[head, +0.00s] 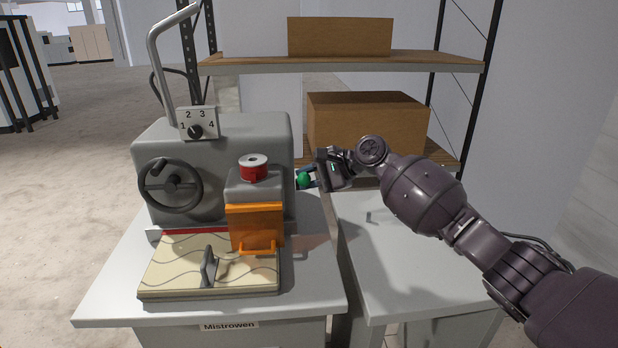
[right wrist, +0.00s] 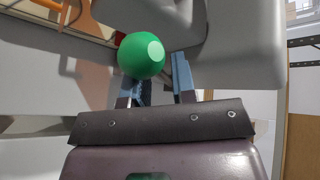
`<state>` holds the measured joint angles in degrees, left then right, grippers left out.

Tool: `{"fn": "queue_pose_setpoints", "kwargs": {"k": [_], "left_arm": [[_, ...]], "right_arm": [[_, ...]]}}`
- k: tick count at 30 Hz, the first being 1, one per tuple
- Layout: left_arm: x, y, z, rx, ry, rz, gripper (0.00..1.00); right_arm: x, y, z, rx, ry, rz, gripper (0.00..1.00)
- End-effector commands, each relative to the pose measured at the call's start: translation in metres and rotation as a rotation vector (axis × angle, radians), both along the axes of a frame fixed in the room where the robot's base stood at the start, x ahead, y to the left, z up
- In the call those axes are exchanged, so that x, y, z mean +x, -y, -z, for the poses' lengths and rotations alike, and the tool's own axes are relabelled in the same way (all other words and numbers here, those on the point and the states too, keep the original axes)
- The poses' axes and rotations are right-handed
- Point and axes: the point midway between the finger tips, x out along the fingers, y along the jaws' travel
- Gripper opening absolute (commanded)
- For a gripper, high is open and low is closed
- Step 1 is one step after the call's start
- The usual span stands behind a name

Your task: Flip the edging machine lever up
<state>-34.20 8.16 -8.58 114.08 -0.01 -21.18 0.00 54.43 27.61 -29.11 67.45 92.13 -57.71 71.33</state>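The grey edging machine (head: 215,140) stands on a table at the left of the head view. The lever's green ball knob (head: 303,181) shows at the machine's right side; its shaft is hard to make out. In the right wrist view the green knob (right wrist: 141,54) is large and covers part of the left-hand finger. My right gripper (head: 309,177) is at the knob. In the right wrist view its two blue-grey fingers (right wrist: 160,78) are spread apart, with the knob overlapping one finger and not clearly clamped. My left gripper is not in view.
An orange guard (head: 256,224) and a red spool (head: 254,168) are on the machine's front right. A wavy-lined panel (head: 165,277) lies before it. A shelf (head: 350,62) with cardboard boxes stands behind.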

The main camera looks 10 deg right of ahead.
Motion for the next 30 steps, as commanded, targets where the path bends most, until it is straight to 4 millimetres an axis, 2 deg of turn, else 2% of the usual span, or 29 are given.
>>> {"fn": "queue_pose_setpoints", "kwargs": {"k": [1, 2, 13, 17, 24, 30], "left_arm": [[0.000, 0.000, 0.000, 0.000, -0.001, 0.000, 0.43], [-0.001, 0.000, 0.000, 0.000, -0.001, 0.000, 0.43], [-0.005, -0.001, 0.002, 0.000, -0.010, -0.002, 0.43], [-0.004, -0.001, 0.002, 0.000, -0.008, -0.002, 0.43], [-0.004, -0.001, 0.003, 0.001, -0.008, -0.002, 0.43], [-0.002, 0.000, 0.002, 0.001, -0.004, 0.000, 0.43]], "right_arm": [[-0.003, -0.008, -0.005, 0.008, 0.003, -0.015, 0.33], [-0.003, -0.008, -0.006, 0.008, 0.004, -0.015, 0.37], [-0.004, -0.001, -0.010, 0.010, 0.008, -0.012, 0.37], [-0.007, 0.016, -0.016, 0.010, 0.007, -0.008, 0.37], [-0.018, 0.057, -0.032, 0.005, 0.004, -0.002, 0.37], [-0.025, 0.081, -0.043, 0.004, 0.002, -0.002, 0.37]]}}
